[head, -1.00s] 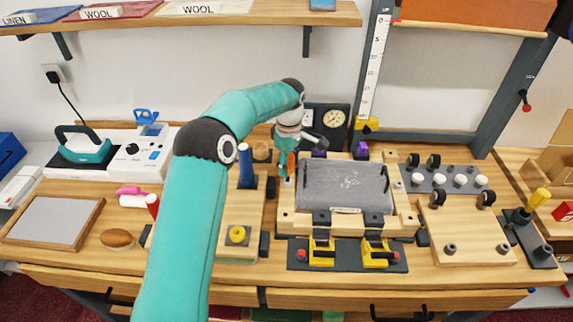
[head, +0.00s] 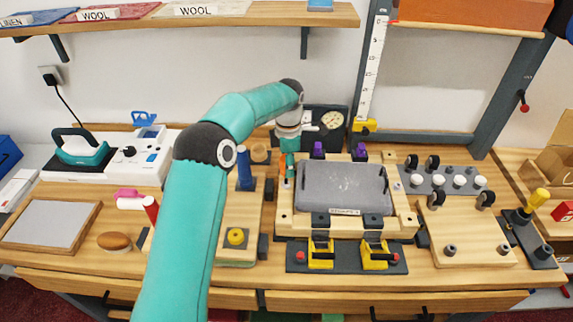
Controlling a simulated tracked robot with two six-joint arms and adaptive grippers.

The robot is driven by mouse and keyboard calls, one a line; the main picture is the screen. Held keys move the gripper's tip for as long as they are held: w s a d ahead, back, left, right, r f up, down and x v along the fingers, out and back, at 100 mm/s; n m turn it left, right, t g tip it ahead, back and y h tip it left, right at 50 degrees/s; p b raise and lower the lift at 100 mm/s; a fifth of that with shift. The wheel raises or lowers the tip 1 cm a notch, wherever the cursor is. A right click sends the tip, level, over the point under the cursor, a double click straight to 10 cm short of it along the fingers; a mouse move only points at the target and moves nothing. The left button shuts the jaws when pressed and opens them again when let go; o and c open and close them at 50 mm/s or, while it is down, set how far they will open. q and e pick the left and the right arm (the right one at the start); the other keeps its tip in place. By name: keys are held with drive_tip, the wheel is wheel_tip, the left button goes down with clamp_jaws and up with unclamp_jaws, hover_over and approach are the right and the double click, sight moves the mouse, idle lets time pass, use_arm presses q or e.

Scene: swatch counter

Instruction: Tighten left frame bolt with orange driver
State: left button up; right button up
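My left arm comes in from the lower left and bends over the bench. Its gripper (head: 289,166) points down at the left edge of the wooden frame (head: 285,222), beside the grey slab (head: 342,185). The fingers are small and partly hidden by my wrist, so I cannot tell whether they are open or shut. I cannot make out the orange driver now, and the left frame bolt is hidden or too small to tell at the gripper's tip. My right gripper is not in view.
A blue upright handle (head: 245,170) stands just left of the frame. Two purple knobs (head: 318,150) and a dial gauge (head: 331,120) are behind the slab. Yellow clamps (head: 321,253) stand in front. A board with white knobs (head: 460,181) lies to the right.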

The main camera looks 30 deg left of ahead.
use_arm(q)
drive_tip(key=m+p, duration=0.1)
drive_tip(key=m, duration=0.3)
drive_tip(key=shift+s+m, duration=0.15)
drive_tip(key=shift+m, duration=0.25)
clamp_jaws()
drive_tip(key=m, duration=0.2)
drive_tip(key=shift+f+m, duration=0.1)
drive_tip(key=shift+m, duration=0.3)
drive_tip(key=shift+r, duration=3.45)
